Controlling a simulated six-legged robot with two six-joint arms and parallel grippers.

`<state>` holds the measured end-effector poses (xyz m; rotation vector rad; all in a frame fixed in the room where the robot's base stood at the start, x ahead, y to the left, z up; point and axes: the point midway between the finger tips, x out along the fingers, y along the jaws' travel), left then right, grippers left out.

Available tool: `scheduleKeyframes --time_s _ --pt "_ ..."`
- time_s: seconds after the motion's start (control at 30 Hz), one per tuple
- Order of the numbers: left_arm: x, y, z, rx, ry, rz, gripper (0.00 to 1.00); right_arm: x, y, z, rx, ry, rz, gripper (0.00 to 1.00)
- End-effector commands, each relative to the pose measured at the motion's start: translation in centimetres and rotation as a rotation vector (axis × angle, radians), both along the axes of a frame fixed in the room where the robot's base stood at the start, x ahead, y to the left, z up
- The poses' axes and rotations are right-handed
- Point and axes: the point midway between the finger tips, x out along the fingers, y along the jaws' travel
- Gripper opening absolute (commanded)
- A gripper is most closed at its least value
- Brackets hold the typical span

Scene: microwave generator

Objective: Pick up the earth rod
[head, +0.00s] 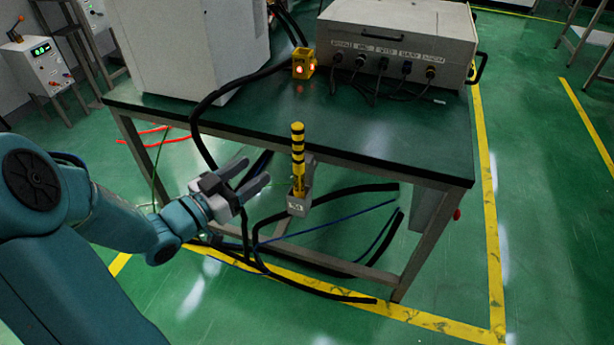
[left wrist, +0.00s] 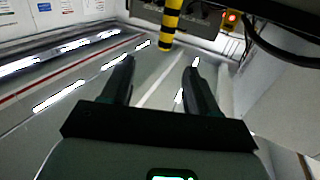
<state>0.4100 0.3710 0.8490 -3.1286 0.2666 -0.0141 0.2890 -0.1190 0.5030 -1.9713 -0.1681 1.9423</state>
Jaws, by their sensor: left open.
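The earth rod (head: 298,150) is a yellow and black striped rod. It stands upright in a grey holder (head: 300,202) at the front edge of the green-topped table. Its lower end is hidden inside the holder. In the left wrist view the striped rod (left wrist: 171,22) shows at the top, beyond the fingertips and roughly in line with the gap between them. My left gripper (head: 252,174) is open and empty, to the left of the rod and apart from it. Its two fingers also show in the left wrist view (left wrist: 158,68). My right gripper is not in view.
The table (head: 400,125) carries a grey instrument box (head: 400,35), a yellow box with glowing red lamps (head: 303,64) and a white cabinet (head: 195,45). A thick black cable (head: 197,120) hangs over the front edge close to my left gripper. More cables lie under the table.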

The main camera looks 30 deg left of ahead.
Motion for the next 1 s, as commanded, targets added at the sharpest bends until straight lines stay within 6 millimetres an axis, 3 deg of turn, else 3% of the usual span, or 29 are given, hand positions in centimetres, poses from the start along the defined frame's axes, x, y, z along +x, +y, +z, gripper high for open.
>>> scheduleKeyframes --time_s 0.13,0.5,0.77,1.0 --pt "1.2 0.5 -0.6 0.000 0.004 0.014 0.59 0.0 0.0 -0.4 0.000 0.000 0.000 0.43" --pt "9.6 -1.0 -0.5 -0.001 0.005 0.011 0.59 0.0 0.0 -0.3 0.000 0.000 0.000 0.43" --pt "12.0 -1.5 -0.4 -0.002 0.005 0.011 0.59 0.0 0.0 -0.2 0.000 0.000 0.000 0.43" --pt "15.7 -1.8 -0.4 -0.002 0.005 0.011 0.59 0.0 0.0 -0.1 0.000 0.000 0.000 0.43"
